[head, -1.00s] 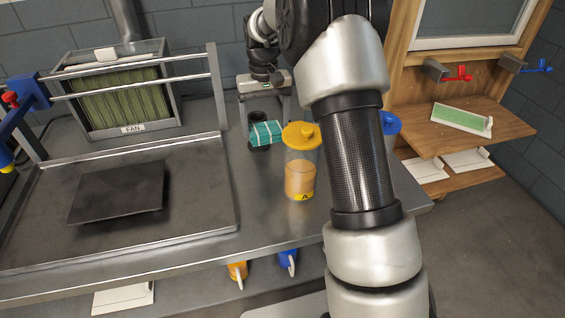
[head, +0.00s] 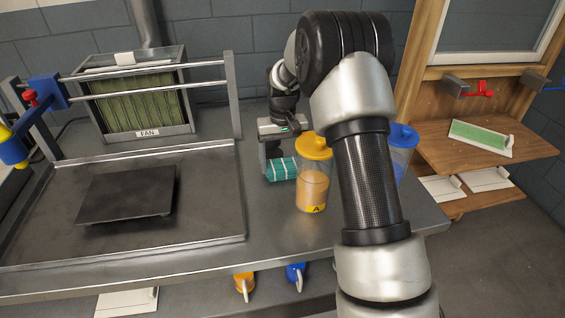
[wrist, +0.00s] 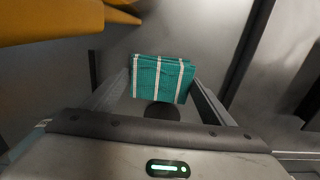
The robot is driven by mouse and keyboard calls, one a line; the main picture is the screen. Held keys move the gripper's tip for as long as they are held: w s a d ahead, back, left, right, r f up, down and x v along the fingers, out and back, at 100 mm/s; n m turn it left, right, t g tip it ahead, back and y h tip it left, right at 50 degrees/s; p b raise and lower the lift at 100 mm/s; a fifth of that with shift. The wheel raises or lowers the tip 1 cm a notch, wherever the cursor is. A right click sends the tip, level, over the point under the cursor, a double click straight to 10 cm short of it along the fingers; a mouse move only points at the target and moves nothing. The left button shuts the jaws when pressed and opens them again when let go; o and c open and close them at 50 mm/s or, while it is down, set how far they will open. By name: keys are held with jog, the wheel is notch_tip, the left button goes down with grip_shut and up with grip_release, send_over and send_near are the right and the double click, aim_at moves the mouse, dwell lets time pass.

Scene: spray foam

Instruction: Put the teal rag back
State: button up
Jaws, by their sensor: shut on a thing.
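The teal rag (head: 282,169), folded and with white stripes, is on the metal bench behind and left of the jar marked A. In the wrist view the rag (wrist: 161,79) sits between the two fingers. My gripper (wrist: 158,95) is shut on it, with a finger at each side. In the head view my gripper (head: 277,160) reaches down to the rag from behind. A dark round thing (wrist: 161,111) shows partly below the rag in the wrist view.
The yellow-lidded jar A (head: 313,180) stands close to the gripper. A blue-lidded jar (head: 402,145) is partly behind my arm. The tray with a black plate (head: 127,195) and the fan box (head: 140,95) are left. A wooden shelf (head: 440,145) is right.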

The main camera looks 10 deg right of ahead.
jog(key=shift+f, duration=0.1)
jog(key=o, duration=1)
